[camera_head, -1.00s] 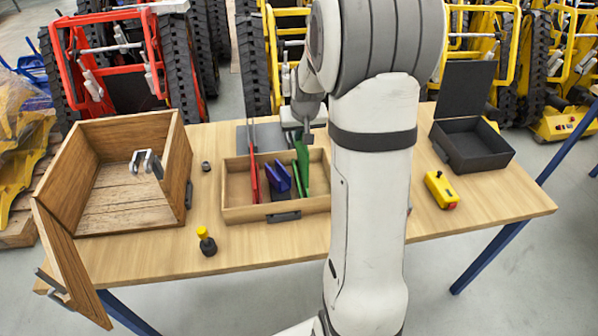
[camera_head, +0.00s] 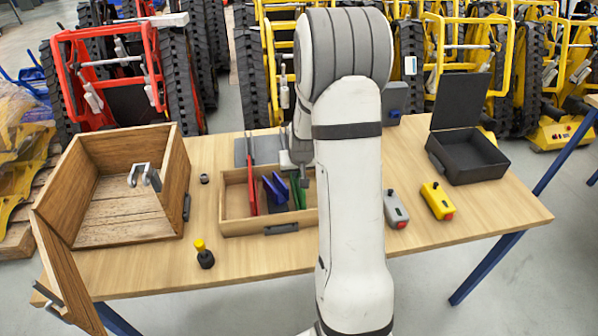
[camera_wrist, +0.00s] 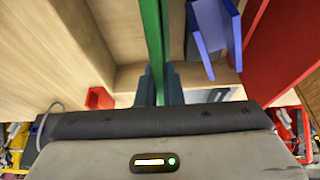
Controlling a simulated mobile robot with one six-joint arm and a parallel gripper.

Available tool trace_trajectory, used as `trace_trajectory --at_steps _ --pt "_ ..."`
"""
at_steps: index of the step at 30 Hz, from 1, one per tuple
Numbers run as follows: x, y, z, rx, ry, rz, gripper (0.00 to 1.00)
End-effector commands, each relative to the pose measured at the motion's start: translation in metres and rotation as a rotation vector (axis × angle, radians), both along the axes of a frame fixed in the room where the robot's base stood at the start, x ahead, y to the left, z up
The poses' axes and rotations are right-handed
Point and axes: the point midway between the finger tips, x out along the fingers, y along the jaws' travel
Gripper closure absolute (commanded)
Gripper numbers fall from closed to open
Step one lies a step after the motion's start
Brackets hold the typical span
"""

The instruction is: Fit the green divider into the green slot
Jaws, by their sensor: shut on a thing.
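The green divider (camera_wrist: 153,35) is a thin upright plate between the two dark fingers of my gripper (camera_wrist: 160,85) in the wrist view. My gripper is shut on it. In the head view the green divider (camera_head: 298,190) is at the right part of the wooden tray (camera_head: 240,228), partly hidden by my arm. I cannot make out the green slot apart from the divider, nor tell whether the divider is seated. A blue V-shaped piece (camera_head: 274,192) stands just left of it, and a tall red divider (camera_head: 251,178) stands further left.
An open wooden box (camera_head: 120,232) stands at the left, with a yellow-and-black knob (camera_head: 204,255) in front. A grey remote (camera_head: 396,210), a yellow remote (camera_head: 438,201) and an open black case (camera_head: 470,155) are at the right. The front of the table is mostly clear.

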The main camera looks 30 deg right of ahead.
Motion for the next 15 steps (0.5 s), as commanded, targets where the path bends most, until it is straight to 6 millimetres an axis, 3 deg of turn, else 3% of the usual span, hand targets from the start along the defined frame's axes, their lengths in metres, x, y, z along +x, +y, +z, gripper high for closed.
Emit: trace_trajectory --at_steps 2,3,10,15 --pt "0.0001 -0.0002 -0.0035 0.000 0.000 0.000 1.00" --pt "0.0000 -0.0002 -0.0028 0.000 0.000 0.000 0.92" --pt "-0.0001 -0.0005 -0.0020 0.000 0.000 -0.001 0.73" --pt "-0.0001 -0.0007 -0.0019 0.000 0.000 -0.001 0.72"
